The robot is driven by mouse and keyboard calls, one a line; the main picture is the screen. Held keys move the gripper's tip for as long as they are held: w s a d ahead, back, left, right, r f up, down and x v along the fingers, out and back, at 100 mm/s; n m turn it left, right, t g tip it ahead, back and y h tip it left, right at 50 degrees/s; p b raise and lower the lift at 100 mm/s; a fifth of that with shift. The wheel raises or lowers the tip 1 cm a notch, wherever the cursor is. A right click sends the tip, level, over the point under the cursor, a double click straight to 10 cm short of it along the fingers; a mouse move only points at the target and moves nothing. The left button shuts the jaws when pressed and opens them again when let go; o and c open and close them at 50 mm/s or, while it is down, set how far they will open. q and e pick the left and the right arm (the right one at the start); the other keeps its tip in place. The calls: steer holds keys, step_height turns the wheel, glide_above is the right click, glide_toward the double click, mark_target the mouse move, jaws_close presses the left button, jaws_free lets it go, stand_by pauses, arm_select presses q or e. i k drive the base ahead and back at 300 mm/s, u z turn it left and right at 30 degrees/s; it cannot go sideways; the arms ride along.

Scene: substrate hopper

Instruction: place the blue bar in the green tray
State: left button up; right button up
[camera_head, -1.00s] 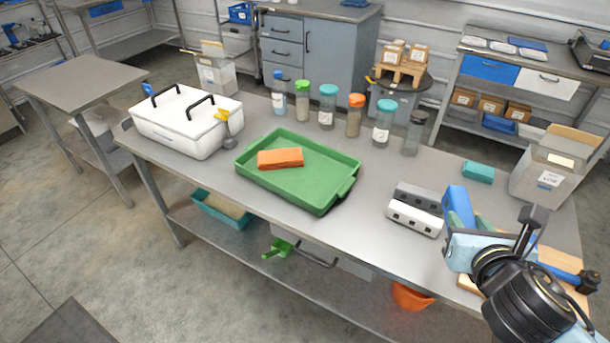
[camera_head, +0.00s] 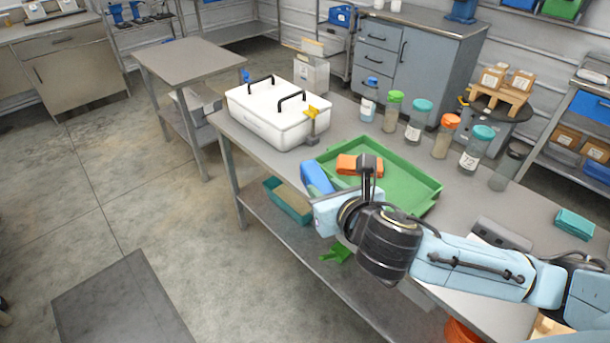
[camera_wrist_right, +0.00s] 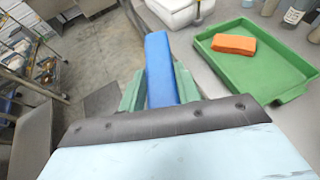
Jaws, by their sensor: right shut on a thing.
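The blue bar (camera_head: 317,178) is held in my right gripper (camera_head: 336,184), which is shut on it. In the head view the bar overlaps the left near corner of the green tray (camera_head: 415,199). In the right wrist view the blue bar (camera_wrist_right: 160,65) stands out between the green fingers of my right gripper (camera_wrist_right: 160,92), left of the tray (camera_wrist_right: 262,76) and apart from it. An orange bar (camera_head: 360,165) lies in the tray. My wrist hides the tray's near side in the head view. My left gripper is not in view.
A white lidded box (camera_head: 275,118) stands left of the tray. Several jars, one with a green lid (camera_head: 393,110), line the back edge. A grey block (camera_head: 500,234) and a teal block (camera_head: 574,222) are to the right. The tray floor beside the orange bar is bare.

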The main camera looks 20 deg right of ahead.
mark_target(396, 197)
steer(key=u, duration=0.6)
steer(key=i, duration=1.8)
steer(key=z, duration=2.45)
